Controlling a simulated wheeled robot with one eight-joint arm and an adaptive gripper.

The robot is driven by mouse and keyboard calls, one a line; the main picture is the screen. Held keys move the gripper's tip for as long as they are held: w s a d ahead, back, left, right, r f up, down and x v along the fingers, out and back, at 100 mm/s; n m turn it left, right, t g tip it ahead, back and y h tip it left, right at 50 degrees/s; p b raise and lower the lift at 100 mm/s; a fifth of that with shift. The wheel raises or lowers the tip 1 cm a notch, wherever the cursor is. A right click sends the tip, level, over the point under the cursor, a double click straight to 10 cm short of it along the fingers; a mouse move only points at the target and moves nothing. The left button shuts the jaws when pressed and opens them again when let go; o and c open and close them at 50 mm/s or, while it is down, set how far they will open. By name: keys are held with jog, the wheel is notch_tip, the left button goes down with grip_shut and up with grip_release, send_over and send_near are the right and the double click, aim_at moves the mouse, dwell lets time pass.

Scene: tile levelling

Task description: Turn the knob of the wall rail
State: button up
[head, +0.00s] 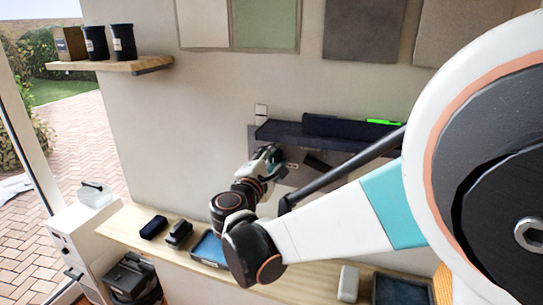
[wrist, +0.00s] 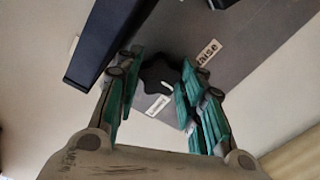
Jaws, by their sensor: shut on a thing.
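The wall rail (head: 285,132) is a long dark navy bar on the wall in the head view, with a bright green strip on its top right. Its dark body also shows at upper left in the wrist view (wrist: 102,42). The knob (wrist: 160,72) is black and lobed, on a grey plate (wrist: 238,52) beside the bar. My gripper (wrist: 158,82) has its teal-padded fingers on either side of the knob and is shut on it. In the head view my gripper (head: 270,158) is just below the rail's left end and hides the knob.
Labels sit beside the knob, one reading "raise" (wrist: 208,52). A wooden shelf (head: 115,222) below carries a blue tray (head: 208,248) and small dark items. A higher shelf (head: 90,66) holds dark cups. Sample panels (head: 364,30) hang above the rail.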

jog(key=o, duration=1.1)
jog(key=shift+c, duration=0.2)
